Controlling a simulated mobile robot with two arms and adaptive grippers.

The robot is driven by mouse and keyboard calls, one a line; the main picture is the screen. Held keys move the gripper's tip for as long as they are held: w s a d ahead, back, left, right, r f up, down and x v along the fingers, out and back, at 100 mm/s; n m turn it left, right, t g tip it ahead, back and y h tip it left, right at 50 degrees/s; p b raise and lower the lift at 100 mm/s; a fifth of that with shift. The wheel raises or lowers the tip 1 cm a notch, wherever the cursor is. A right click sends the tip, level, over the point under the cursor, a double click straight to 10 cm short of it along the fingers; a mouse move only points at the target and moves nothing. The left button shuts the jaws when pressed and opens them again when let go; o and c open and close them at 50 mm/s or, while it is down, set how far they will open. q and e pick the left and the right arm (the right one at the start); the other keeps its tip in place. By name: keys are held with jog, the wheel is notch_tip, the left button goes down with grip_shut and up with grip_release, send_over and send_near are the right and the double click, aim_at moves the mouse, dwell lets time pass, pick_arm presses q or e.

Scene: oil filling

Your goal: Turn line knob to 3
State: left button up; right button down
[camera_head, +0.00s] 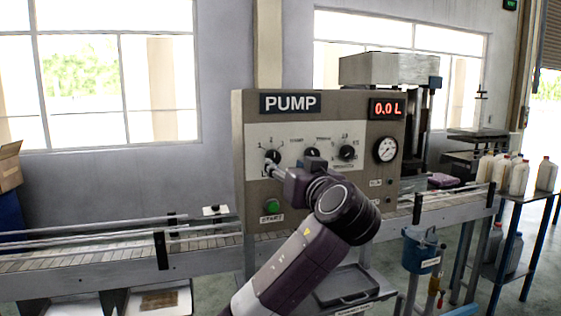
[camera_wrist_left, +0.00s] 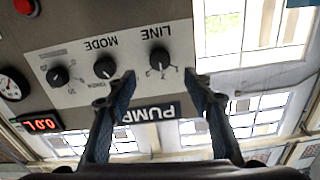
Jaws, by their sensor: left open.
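The LINE knob (camera_head: 272,157) is a black dial at the left of the pump panel's light plate. In the left wrist view, which is upside down, the LINE knob (camera_wrist_left: 160,57) shows under its label with small marks around it; its setting is too small to read surely. My left gripper (camera_head: 273,168) is at the panel by this knob. In the left wrist view its two fingertips (camera_wrist_left: 160,80) are spread apart, with the knob just beyond the gap and nothing held. Contact is not visible. My right gripper is not in view.
The MODE knob (camera_head: 312,154) and a third knob (camera_head: 347,153) sit to the right on the panel. A gauge (camera_head: 386,149) and a red display (camera_head: 387,109) reading 0.0 L are further right. A green START button (camera_head: 271,206) is below. A conveyor (camera_head: 100,256) runs alongside.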

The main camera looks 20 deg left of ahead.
aim_at(275, 159)
pick_arm(q)
jog(key=p+x, duration=0.2)
jog(key=x, duration=0.4)
jog(key=shift+w+a+p, duration=0.25)
jog(key=shift+a+p, duration=0.05)
jog(key=shift+p, duration=0.05)
jog(key=shift+w+a+f, duration=0.2)
jog(key=shift+w+a, duration=0.1)
jog(key=shift+w, duration=0.35)
jog(key=shift+s, duration=0.1)
jog(key=c, duration=1.2)
jog(key=shift+o, duration=0.2)
